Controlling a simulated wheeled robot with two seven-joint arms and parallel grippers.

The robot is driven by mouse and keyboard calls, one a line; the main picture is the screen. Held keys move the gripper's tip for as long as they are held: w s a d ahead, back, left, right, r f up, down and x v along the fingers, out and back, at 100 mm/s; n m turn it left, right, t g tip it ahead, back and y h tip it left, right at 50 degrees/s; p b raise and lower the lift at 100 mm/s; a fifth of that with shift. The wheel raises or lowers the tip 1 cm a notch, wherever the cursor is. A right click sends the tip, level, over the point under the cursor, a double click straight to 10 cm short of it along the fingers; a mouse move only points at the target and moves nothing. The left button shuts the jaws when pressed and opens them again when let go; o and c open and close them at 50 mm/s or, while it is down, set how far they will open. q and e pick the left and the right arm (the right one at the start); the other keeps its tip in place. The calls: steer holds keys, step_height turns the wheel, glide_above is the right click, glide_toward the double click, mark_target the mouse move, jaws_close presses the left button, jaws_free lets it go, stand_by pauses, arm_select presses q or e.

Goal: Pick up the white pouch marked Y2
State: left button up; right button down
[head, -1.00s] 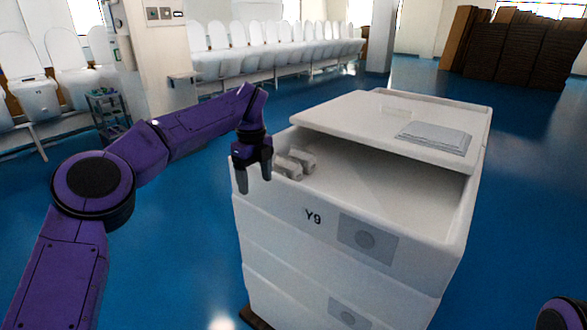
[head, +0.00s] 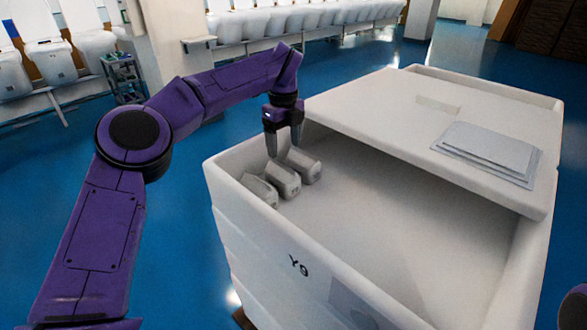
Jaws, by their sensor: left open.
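Three small white pouches lie side by side in the left corner of an open white bin (head: 222,185): a left one (head: 259,189), a middle one (head: 282,180) and a right one (head: 304,166). Small dark marks show on their ends, too small to read, so I cannot tell which is Y2. My left gripper (head: 284,149) points down with its fingers apart, just above and behind the middle and right pouches. It holds nothing that I can see. Whether a fingertip touches a pouch is unclear. My right gripper is not in view.
The bin's front reads Y9. A white lid (head: 400,115) covers its back part, with a stack of grey sheets (head: 488,152) on top. The rest of the bin floor looks empty.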

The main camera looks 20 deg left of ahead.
mark_target(282, 172)
arm_select(q)
step_height(282, 172, down, 3)
steer(key=shift+r, duration=0.2)
steer(key=shift+s+f+p, duration=1)
steer(key=shift+s+f, duration=0.05)
steer(key=shift+s, duration=0.1)
steer(key=f+p, duration=0.1)
steer(key=f, duration=0.1)
steer(key=w+f, duration=0.1)
steer(key=f, duration=0.2)
steer(key=shift+w+a+p, duration=0.1)
steer(key=shift+w+p, duration=0.1)
steer(key=shift+p, duration=0.15)
steer(key=shift+f, duration=0.15)
steer(key=shift+s+r, duration=0.2)
steer(key=shift+s, duration=0.15)
steer(key=shift+c, duration=0.6)
steer(key=c, duration=0.5)
steer(key=shift+w, duration=0.1)
steer(key=shift+c, duration=0.6)
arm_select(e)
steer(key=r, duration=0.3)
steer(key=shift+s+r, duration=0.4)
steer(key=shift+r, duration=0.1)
